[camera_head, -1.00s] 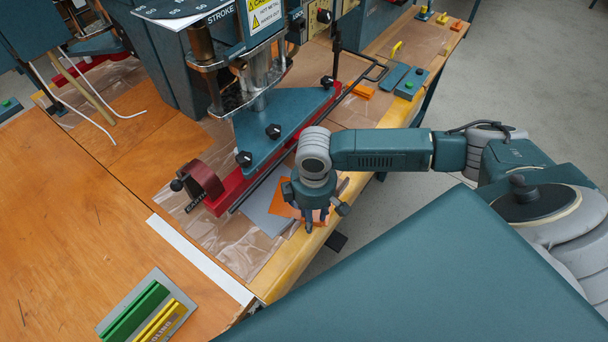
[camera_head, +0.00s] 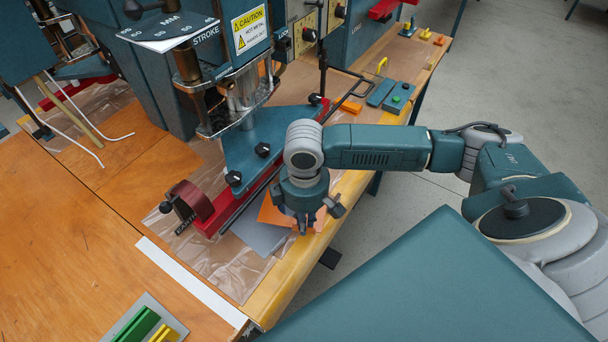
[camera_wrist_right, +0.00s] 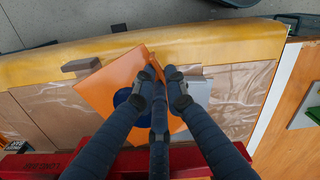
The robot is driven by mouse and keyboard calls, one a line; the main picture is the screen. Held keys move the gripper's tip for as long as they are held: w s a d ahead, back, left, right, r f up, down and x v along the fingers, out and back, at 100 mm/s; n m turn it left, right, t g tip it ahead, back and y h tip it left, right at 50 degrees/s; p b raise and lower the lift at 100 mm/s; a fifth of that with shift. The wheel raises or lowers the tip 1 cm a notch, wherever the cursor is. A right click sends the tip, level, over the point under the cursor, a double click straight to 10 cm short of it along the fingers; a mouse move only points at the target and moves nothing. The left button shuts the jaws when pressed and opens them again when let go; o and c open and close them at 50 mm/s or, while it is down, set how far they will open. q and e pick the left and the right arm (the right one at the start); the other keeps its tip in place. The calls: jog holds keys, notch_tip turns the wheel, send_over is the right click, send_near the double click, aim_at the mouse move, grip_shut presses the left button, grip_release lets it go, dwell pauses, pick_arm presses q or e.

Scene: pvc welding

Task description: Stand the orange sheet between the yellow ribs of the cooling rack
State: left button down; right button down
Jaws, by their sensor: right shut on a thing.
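My right gripper (camera_head: 303,228) is at the front edge of the bench, shut on the orange sheet (camera_head: 266,213). In the right wrist view, the gripper (camera_wrist_right: 160,84) has its fingers at one edge of the orange sheet (camera_wrist_right: 108,84), which spreads to the left of them. The fingers hide part of the sheet, and I cannot tell whether it is clear of the bench. The cooling rack (camera_head: 153,303) is cut off at the lower left in the head view, with a green rib (camera_head: 136,326) and a yellow rib (camera_head: 166,334). My left gripper is out of view.
A grey sheet (camera_head: 258,238) lies beside the orange one on clear film. The welding press with its red bar (camera_head: 226,212) stands just behind. A white strip (camera_head: 190,280) crosses the bench before the rack. The wooden top at left is mostly clear.

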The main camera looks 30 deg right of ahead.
notch_tip(320, 180, up, 4)
jog(key=shift+f, duration=0.1)
jog(key=shift+r, duration=0.3)
jog(key=shift+r+p, duration=0.65)
jog(key=shift+p, duration=0.5)
jog(key=s+a+p, duration=0.9)
jog(key=s+a, duration=0.3)
jog(key=shift+a, duration=0.15)
dwell(1.1)
jog(key=shift+w, duration=0.1)
